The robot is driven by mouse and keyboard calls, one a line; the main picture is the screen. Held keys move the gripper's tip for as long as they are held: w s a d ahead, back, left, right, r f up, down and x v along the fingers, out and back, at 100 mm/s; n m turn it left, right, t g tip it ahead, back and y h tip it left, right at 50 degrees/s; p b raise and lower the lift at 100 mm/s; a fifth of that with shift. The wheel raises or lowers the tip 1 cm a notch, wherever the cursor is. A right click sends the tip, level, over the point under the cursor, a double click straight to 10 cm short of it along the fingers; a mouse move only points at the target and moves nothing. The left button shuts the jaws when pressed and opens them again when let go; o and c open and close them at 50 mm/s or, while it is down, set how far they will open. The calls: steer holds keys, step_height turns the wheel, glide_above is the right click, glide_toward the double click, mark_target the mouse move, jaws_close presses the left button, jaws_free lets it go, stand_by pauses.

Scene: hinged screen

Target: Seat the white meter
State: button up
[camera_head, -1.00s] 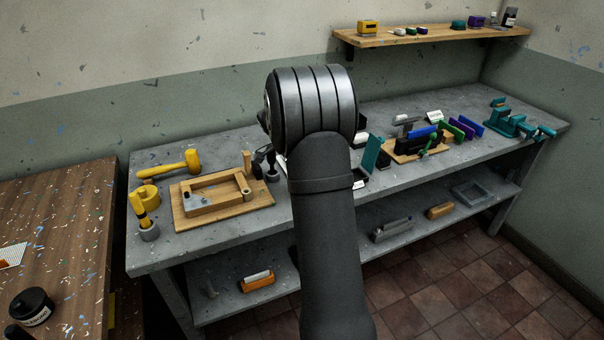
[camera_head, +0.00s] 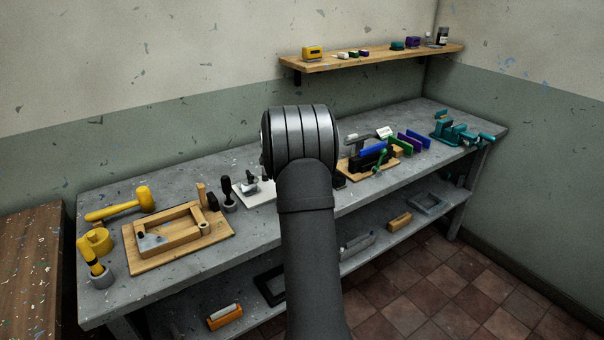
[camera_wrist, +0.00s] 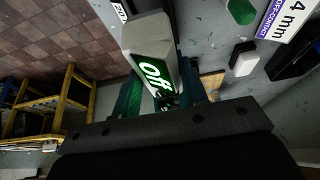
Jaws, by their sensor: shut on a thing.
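In the wrist view, a pale grey-white block (camera_wrist: 146,33) with a lit green display (camera_wrist: 153,74) reading "Off" or similar appears to be the white meter. My gripper (camera_wrist: 162,98) is shut on it, with teal parts on both sides that look like the fingers. The meter's lower end is hidden at the gripper. A dark strip runs along its right side; I cannot tell whether they touch. In the head view my arm hides the gripper and the meter. No seat for the meter can be made out clearly.
The grey bench (camera_head: 110,190) holds a wooden frame on a board (camera_head: 175,262), a yellow mallet (camera_head: 120,205), upright coloured plates (camera_head: 412,140) and a teal vise (camera_head: 455,131). In the wrist view, a white block (camera_wrist: 244,63) and a "4 mm" label (camera_wrist: 287,20) lie to the right.

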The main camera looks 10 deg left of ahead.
steer(key=shift+f, duration=2.25)
steer(key=shift+f, duration=0.4)
steer(key=shift+f, duration=0.9)
steer(key=o, duration=1.1)
steer(key=shift+c, duration=0.2)
steer(key=v, duration=1.7)
steer(key=shift+r, duration=0.15)
